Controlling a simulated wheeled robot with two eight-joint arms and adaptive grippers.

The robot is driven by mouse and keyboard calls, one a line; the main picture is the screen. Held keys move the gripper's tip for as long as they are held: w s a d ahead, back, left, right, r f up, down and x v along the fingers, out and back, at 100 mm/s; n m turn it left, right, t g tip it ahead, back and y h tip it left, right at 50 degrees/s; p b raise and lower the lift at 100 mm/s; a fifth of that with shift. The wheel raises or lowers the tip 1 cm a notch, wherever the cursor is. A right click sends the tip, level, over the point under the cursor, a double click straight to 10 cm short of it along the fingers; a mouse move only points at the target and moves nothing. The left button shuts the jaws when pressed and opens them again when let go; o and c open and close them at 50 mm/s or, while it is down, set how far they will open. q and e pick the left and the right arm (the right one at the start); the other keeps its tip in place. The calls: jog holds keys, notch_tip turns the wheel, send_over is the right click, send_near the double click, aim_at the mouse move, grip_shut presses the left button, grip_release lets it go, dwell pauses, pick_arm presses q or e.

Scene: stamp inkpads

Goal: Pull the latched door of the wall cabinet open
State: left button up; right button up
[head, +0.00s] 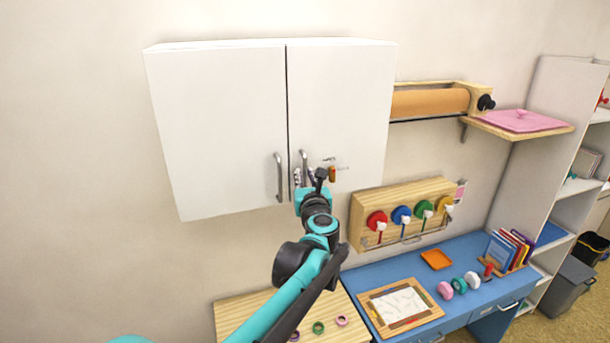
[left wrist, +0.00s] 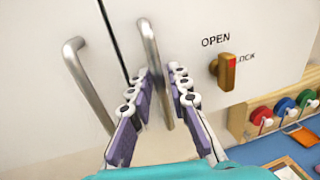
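The white wall cabinet (head: 220,120) has two doors, both closed. The right door (head: 345,95) has an upright metal handle (left wrist: 150,52) near the middle seam. An orange-brown latch knob (left wrist: 227,72) with a red mark sits right of that handle, also visible in the head view (head: 332,174). The knob stands upright, with OPEN above and LOCK to its right. My left gripper (left wrist: 160,72) is open, its fingers on either side of the handle's lower part; I cannot tell whether they touch it. It partly hides the handle in the head view. My right gripper is not in view.
The left door's handle (left wrist: 88,85) is close beside my left finger. A paper roll (head: 430,102) is mounted to the right. A blue desk (head: 465,258) stands below.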

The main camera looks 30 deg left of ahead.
pick_arm(q)
jog(key=shift+c, duration=0.4)
grip_shut()
jog(key=shift+d, duration=0.1)
